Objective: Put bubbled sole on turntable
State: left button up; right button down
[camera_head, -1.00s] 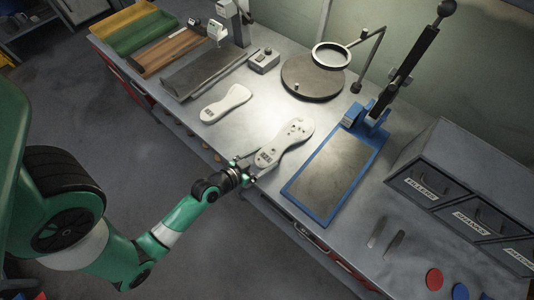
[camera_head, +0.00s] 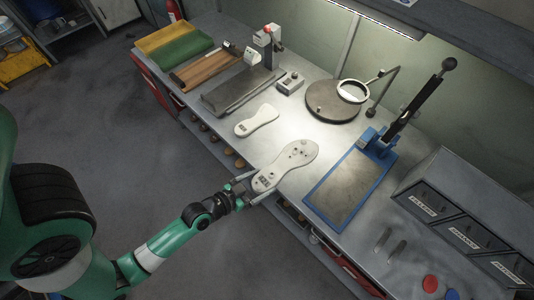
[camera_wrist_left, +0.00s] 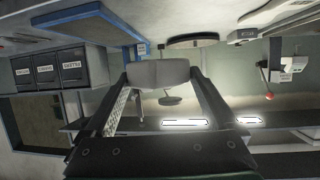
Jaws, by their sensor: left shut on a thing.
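The bubbled sole (camera_head: 288,164) is pale, with several dark round spots and marks near its heel. My left gripper (camera_head: 248,189) is shut on its heel end at the bench's front edge, and the sole points over the bench toward the back. In the left wrist view the sole (camera_wrist_left: 157,73) shows end-on between the fingers, apparently clear of the bench. The turntable (camera_head: 325,104) is a dark round disc farther back, under a ring magnifier (camera_head: 352,91). The turntable also shows in the left wrist view (camera_wrist_left: 192,41). My right gripper is not in view.
A blue-framed press (camera_head: 324,216) with an upright lever stands to the right. A small grey box (camera_head: 290,82) sits left of the turntable. Labelled drawers (camera_head: 464,233) stand at the far right.

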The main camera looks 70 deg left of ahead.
pick_arm(q)
jog(key=shift+w, duration=0.15)
jog(key=w+d+r+m+h, duration=0.4)
jog(key=w+d+r, duration=0.3)
jog(key=w+d, duration=0.45)
jog(key=s+a+r+p, duration=0.1)
jog(key=s+r+p, duration=0.5)
jog(key=r+p, duration=0.6)
jog(key=p, duration=0.4)
jog(key=shift+s+a+n+t+y, duration=0.25)
jog(key=shift+a+n+t+y, duration=0.05)
jog(key=shift+a+n, duration=0.1)
jog(key=shift+d, duration=0.1)
